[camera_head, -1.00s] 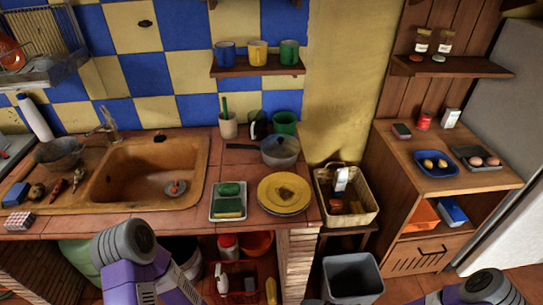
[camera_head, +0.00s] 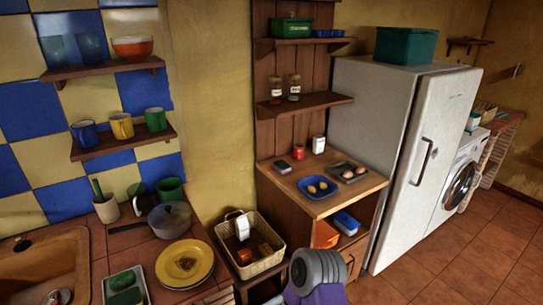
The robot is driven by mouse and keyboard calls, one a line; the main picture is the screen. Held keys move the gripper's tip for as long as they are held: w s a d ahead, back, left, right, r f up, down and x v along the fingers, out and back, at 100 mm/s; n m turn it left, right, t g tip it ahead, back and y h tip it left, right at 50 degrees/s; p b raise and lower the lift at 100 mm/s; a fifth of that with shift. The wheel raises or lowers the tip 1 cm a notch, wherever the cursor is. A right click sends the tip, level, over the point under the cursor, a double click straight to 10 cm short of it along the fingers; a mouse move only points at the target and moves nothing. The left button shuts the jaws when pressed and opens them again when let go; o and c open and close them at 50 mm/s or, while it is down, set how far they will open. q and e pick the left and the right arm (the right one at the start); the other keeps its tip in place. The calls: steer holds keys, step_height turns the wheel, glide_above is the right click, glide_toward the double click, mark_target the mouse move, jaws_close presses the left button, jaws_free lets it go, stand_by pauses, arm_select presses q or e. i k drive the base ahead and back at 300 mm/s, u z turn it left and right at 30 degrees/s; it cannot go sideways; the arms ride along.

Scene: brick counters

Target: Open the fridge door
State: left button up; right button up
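The fridge (camera_head: 372,112) is a tall grey-white box right of centre. Its white door (camera_head: 432,160) faces right and looks shut, with a dark vertical bar handle (camera_head: 421,162) on the door's left part. One of my arms shows at the bottom centre, a purple link with a grey ribbed joint, well short of the fridge. Neither of my grippers is in the picture, so their fingers cannot be seen.
A wooden cabinet (camera_head: 290,187) with a blue plate (camera_head: 318,190) stands left of the fridge. A wicker basket (camera_head: 268,262) is beside it. A teal bin (camera_head: 404,46) sits on the fridge. A washing machine (camera_head: 462,172) stands beyond. Tiled floor (camera_head: 440,272) is clear before the door.

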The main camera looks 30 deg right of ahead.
mark_target(443, 104)
steer(key=z, duration=3.05)
steer(key=i, duration=1.65)
steer(key=u, duration=0.35)
steer(key=i, duration=1)
steer(key=u, duration=0.6)
